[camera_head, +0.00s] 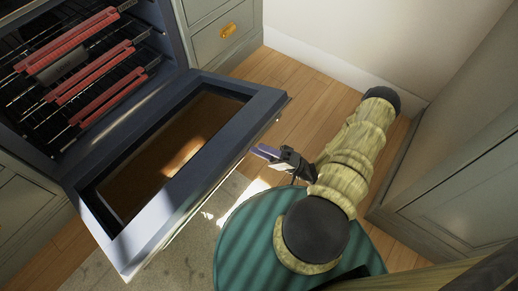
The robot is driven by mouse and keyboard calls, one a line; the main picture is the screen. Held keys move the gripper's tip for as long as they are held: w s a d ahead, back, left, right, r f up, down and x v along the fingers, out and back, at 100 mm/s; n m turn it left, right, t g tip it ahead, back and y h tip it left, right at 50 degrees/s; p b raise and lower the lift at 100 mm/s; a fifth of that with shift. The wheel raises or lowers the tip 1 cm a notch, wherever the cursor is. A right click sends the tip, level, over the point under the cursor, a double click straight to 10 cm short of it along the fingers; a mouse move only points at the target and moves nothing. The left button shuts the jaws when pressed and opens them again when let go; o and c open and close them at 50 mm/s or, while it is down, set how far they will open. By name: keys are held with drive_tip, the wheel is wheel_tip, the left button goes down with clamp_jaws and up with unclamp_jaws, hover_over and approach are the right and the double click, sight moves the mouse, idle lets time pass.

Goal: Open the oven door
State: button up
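The oven door (257,108) is folded down, open and roughly level, with its dark glass pane facing up. The oven cavity (20,100) shows at upper left, with wire racks that have red-edged fronts. My gripper (262,152) is just to the right of the door's outer edge, near the middle of that edge. A gap seems to separate it from the door, though I cannot tell their heights. Its fingers are small and seen from above, so whether they are open or shut is unclear. The door's handle is largely hidden beneath the outer edge.
Grey drawers with a brass pull (228,30) stand beside the oven. A grey cabinet (460,190) stands at the right and a white wall (350,35) at the back. Wooden floor (300,105) is clear between the door and the wall. A pale rug (185,245) lies below the door.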

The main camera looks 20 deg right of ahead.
drive_tip(key=s+d+f+b, duration=0.3)
drive_tip(key=d+f+b, duration=0.4)
drive_tip(key=d+f, duration=0.1)
drive_tip(key=shift+s+f, duration=0.2)
drive_tip(key=shift+f, duration=0.5)
idle(0.9)
drive_tip(key=shift+a, duration=0.1)
idle(0.6)
